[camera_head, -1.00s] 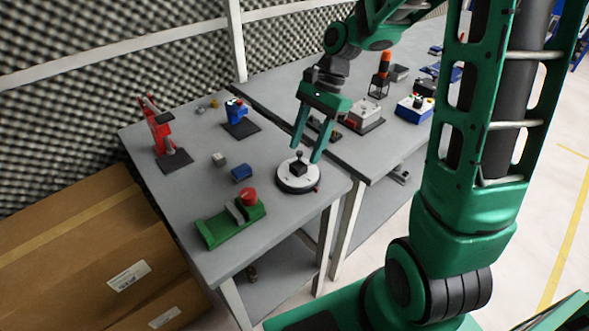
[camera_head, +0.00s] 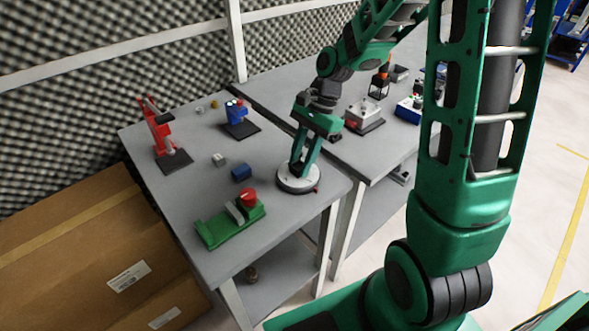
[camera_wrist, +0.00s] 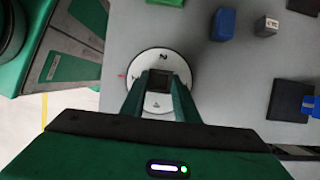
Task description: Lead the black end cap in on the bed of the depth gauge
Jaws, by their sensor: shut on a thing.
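The black end cap (camera_wrist: 160,82) is a small dark block between my fingertips in the wrist view, over the round white turntable (camera_wrist: 147,63). My gripper (camera_head: 301,173) is shut on it, low at the turntable (camera_head: 291,187). In the head view the fingers mostly hide the cap, and I cannot tell whether it still touches the turntable. A red upright stand (camera_head: 157,128) on a black base (camera_head: 175,161), at the table's far left, looks like the depth gauge. Its base partly shows at the wrist view's top right corner (camera_wrist: 303,6).
A blue block (camera_head: 242,173) and a grey block (camera_head: 219,160) lie between turntable and red stand. A green fixture with a red knob (camera_head: 228,226) is at the front. A blue device (camera_head: 236,113) stands behind. A grey box device (camera_head: 364,114) is on the adjoining table.

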